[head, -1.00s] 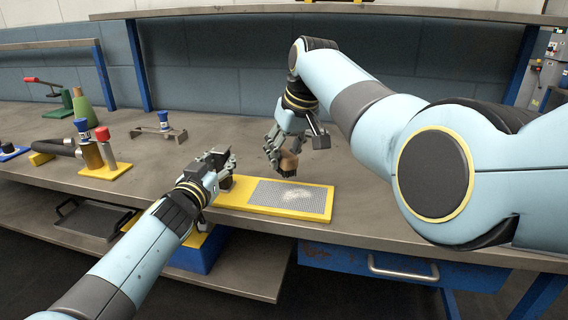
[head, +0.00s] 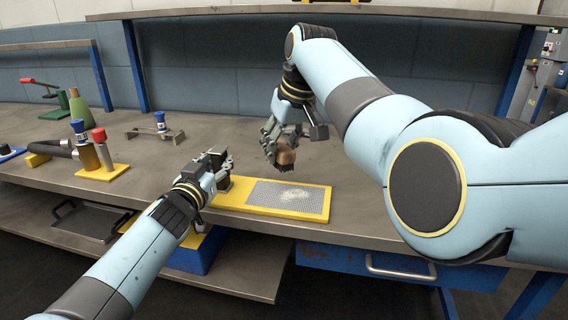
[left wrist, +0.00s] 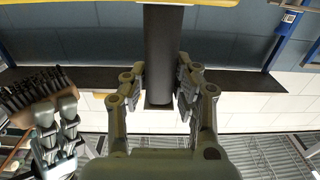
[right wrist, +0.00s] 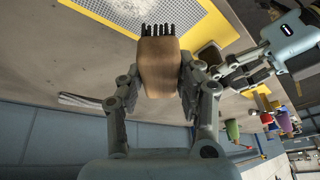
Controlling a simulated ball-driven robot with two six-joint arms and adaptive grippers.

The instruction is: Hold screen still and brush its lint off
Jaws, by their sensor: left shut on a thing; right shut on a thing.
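The screen is a flat yellow frame (head: 240,206) with a grey mesh, lying at the table's front edge. A pale patch of lint (head: 293,193) lies on the mesh. My left gripper (head: 218,168) is at the screen's left end, shut on its dark upright handle (left wrist: 163,55). My right gripper (head: 277,145) is shut on a brush (head: 286,157) with a wooden block and black bristles. The brush is above the screen's far edge, apart from the mesh. In the right wrist view the brush's bristles (right wrist: 158,30) point toward the mesh (right wrist: 195,20).
At left on the table stand a yellow-based fitting (head: 103,172) with a red knob, a green cone (head: 80,110) and a metal bracket (head: 155,133). A blue drawer (head: 400,264) is below the tabletop. The table behind the screen is clear.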

